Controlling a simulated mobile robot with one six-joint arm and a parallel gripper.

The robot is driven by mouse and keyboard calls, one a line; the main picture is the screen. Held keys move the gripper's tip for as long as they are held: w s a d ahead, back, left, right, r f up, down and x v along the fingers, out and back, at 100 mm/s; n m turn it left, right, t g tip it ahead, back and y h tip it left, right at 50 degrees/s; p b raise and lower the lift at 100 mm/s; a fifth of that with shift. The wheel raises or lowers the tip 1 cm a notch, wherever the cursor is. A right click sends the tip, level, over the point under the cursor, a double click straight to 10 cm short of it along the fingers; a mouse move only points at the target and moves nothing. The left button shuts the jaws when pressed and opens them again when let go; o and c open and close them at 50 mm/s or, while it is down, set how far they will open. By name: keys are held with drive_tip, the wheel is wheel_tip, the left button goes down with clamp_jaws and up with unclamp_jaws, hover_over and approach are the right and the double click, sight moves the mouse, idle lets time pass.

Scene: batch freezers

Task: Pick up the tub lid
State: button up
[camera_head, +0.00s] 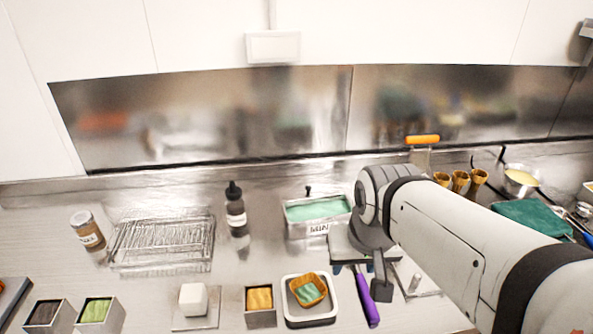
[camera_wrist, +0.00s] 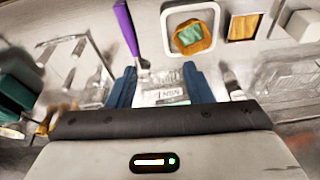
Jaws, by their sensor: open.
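A tub (camera_head: 318,214) of pale green gelato with a white label stands mid-counter in the head view, just left of my gripper (camera_head: 368,262). A small black knob (camera_head: 308,190) shows at its back edge; I cannot tell whether it belongs to a clear lid. No separate lid stands out clearly. In the wrist view my gripper (camera_wrist: 160,86) is open, with a blue finger on each side. An upside-down label (camera_wrist: 165,93) and clear, shiny surfaces show between the fingers. Contact cannot be told, and my arm hides part of the counter.
A purple-handled tool (camera_head: 367,298) lies in front of the tub, beside a white tray (camera_head: 333,318) with a waffle bowl (camera_head: 307,290). A dark bottle (camera_head: 235,208) and wire rack (camera_head: 163,242) stand left. Cones (camera_head: 459,180) and a green cloth (camera_head: 530,217) are right.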

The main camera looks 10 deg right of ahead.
drive_tip(key=w+r+m, duration=0.3)
drive_tip(key=w+m, duration=0.3)
drive_tip(key=w, duration=0.8)
drive_tip(key=m+g+y, duration=0.1)
drive_tip(key=m+y, duration=0.2)
drive_tip(key=m, duration=1.5)
hover_over(309, 187)
drive_tip(key=d, duration=0.2)
wheel_tip(309, 187, down, 13)
drive_tip(key=shift+g, duration=0.3)
drive_tip(key=x, duration=0.5)
drive_tip(key=s+x, duration=0.1)
drive_tip(key=x, duration=0.1)
drive_tip(key=shift+f+p, duration=0.25)
drive_tip(key=shift+p, duration=0.1)
drive_tip(key=shift+c, duration=0.4)
clamp_jaws()
